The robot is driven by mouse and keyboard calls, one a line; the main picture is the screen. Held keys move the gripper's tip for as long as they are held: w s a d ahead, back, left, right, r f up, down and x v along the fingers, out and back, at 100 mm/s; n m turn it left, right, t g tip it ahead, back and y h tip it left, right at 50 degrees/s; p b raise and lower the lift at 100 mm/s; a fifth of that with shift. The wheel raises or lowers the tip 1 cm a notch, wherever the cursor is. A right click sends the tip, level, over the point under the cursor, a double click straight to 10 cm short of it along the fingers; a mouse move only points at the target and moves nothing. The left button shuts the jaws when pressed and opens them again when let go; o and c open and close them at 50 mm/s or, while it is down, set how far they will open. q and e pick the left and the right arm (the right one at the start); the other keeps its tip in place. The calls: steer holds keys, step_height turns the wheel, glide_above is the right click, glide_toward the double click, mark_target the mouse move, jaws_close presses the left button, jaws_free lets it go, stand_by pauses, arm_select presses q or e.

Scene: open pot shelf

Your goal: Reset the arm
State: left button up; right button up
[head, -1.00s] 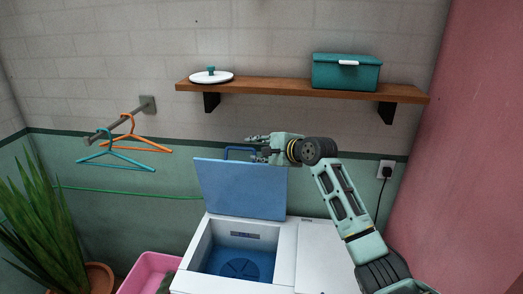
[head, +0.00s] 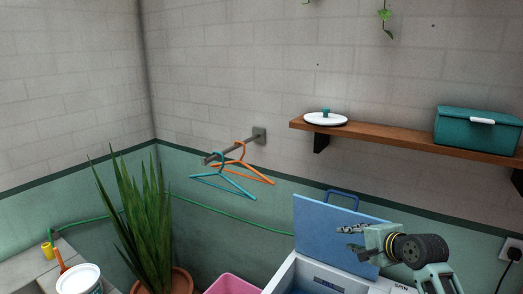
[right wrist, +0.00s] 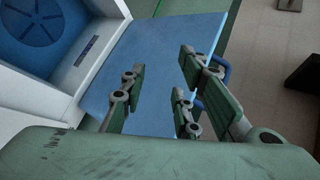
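My right gripper (head: 347,238) comes in from the right in the head view, its fingers pointing left. It overlaps the right part of the raised blue lid (head: 325,225) in the picture. In the right wrist view the gripper's fingers (right wrist: 160,88) are spread apart with nothing between them, and the blue lid (right wrist: 155,60) lies beyond them. The lid's blue handle (head: 342,197) is above the gripper in the head view and partly hidden behind a finger in the wrist view. My left gripper is not in view.
The white washer (head: 283,279) stands under the lid. A wooden shelf (head: 410,139) above holds a white lid (head: 325,119) and a teal box (head: 480,129). Hangers (head: 225,180) hang on a wall rod. A plant (head: 140,215) and pink tub (head: 232,284) are left.

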steer(key=s+a+f+n+g, duration=0.1)
steer(key=s+a+f+n, duration=0.2)
steer(key=s+f, duration=0.3)
steer(key=s+a+f+n+g+h, duration=0.1)
steer(key=s+a+f+n+g, duration=0.15)
steer(key=s+f, duration=0.4)
steer(key=s+a+f+n+g, duration=0.15)
steer(key=s+f+n, duration=0.25)
steer(key=s, duration=0.4)
steer(key=s+a+f+n+g+h, duration=0.2)
steer(key=s+n, duration=0.6)
steer(key=s, duration=1.4)
step_height(320, 180, down, 29)
steer(key=s+g+b, duration=0.2)
steer(key=b, duration=0.1)
steer(key=s+d+f, duration=0.1)
steer(key=s+f, duration=0.7)
steer(key=f, duration=0.1)
steer(key=s+d+f+g+b, duration=0.1)
steer(key=s+d+f, duration=0.1)
steer(key=s+f, duration=0.7)
steer(key=shift+s+d+f, duration=0.2)
steer(key=shift+d, duration=0.1)
